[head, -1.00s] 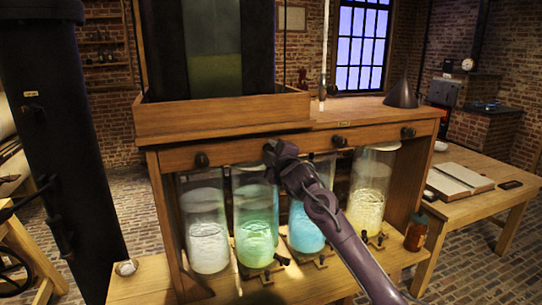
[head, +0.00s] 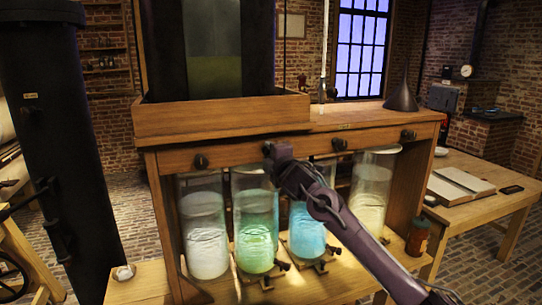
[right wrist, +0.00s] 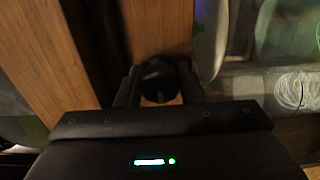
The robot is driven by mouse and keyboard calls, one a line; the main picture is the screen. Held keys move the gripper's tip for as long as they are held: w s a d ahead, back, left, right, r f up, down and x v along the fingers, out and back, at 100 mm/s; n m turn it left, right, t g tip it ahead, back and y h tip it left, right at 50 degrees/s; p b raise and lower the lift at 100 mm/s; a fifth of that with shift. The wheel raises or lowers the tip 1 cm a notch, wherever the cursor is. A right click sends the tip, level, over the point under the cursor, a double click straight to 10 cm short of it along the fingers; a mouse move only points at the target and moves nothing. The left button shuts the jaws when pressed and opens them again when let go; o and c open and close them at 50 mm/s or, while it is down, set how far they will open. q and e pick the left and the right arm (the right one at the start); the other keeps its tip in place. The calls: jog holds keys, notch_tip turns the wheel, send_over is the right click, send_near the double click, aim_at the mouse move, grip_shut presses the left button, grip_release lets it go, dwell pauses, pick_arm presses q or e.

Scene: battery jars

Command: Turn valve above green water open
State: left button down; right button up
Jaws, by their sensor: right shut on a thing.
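A glass jar of green water (head: 255,235) stands second from the left in the wooden frame. My right gripper (head: 270,152) is on the front beam above this jar, at the spot of its valve. In the head view the gripper hides that valve. In the right wrist view, a dark round valve knob (right wrist: 157,80) sits between the two fingers of the right gripper (right wrist: 158,88), which is shut on it. The knob's exact angle is hard to make out. My left gripper is not in view.
Jars of white (head: 206,240), blue (head: 305,235) and pale yellow (head: 368,200) contents stand in the same row. Other dark valve knobs (head: 201,161) line the beam (head: 230,152).

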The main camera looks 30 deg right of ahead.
jog(key=shift+f, duration=0.1)
jog(key=o, duration=1)
